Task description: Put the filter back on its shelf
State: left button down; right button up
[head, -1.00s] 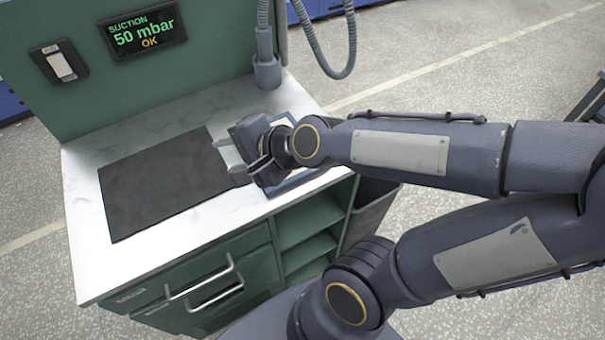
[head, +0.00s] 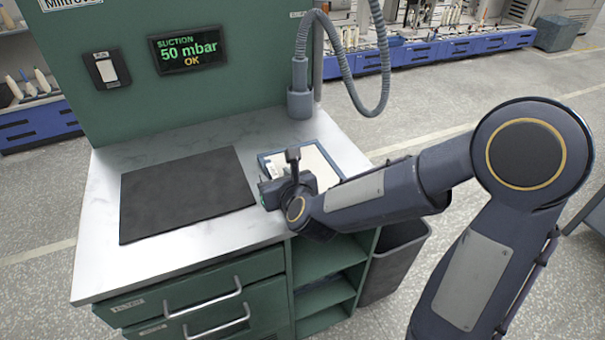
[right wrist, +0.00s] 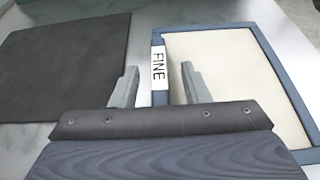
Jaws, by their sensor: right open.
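The filter (head: 330,163) is a flat cream panel in a blue frame, lying on the white worktop right of the dark mat. In the right wrist view the filter (right wrist: 245,75) has a white "FINE" label on its left frame bar. My right gripper (head: 277,172) is open at the filter's left side and covers part of it in the head view. In the right wrist view, that labelled bar shows between the fingers of my right gripper (right wrist: 159,80); I cannot tell the height gap. Green open shelves (head: 325,258) are under the worktop's right end. My left gripper is not in view.
The dark mat (head: 185,193) lies flat on the worktop (head: 110,240). A grey hose (head: 345,70) hangs into a holder behind the filter. Drawers with handles (head: 205,312) are at the front left. A grey bin (head: 395,260) stands right of the shelves.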

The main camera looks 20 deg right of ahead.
jog(key=x, duration=0.2)
jog(key=shift+w+f, duration=0.1)
jog(key=shift+w, duration=0.2)
grip_shut()
